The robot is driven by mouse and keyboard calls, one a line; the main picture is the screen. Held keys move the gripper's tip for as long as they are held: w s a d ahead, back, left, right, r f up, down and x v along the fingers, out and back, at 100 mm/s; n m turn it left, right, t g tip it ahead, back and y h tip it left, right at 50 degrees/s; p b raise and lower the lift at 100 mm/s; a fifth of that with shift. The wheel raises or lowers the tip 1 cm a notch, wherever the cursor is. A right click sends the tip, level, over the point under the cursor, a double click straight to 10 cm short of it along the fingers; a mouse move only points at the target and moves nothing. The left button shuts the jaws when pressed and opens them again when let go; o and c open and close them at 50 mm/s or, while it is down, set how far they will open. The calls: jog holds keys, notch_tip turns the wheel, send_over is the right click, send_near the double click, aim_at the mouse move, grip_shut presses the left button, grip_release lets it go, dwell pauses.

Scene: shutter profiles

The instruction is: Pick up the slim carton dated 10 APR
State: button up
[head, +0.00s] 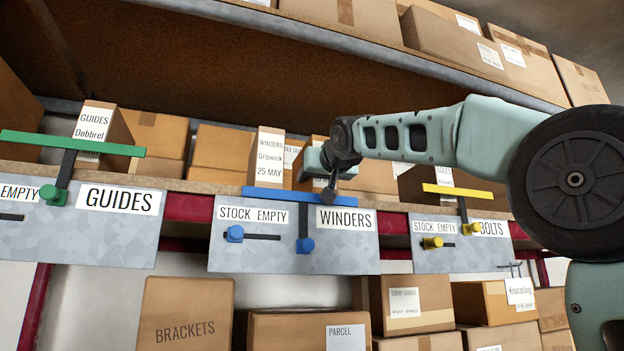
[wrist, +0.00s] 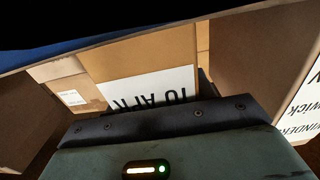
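The slim carton dated 10 APR (wrist: 115,68) is in the middle of the wrist view, brown with a white label whose date reads upside down. The lower part of the label is hidden behind my gripper's dark front edge (wrist: 168,118). In the head view my gripper (head: 314,165) reaches into the WINDERS bay from the right, just above the blue bar (head: 300,196). Its fingers are not clearly seen, so I cannot tell whether they touch the carton. Another slim WINDERS carton, Gripwick 25 MAY (head: 269,157), stands to the left of my gripper; it also shows at the right of the wrist view (wrist: 305,105).
The blue bar also crosses the upper left of the wrist view (wrist: 75,42). A green bar (head: 72,143) and a yellow bar (head: 463,190) front the GUIDES and BOLTS bays. The upper shelf edge (head: 370,45) runs above my arm. Boxes fill the lower shelf (head: 186,318).

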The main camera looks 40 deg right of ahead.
jog(key=shift+r, duration=0.3)
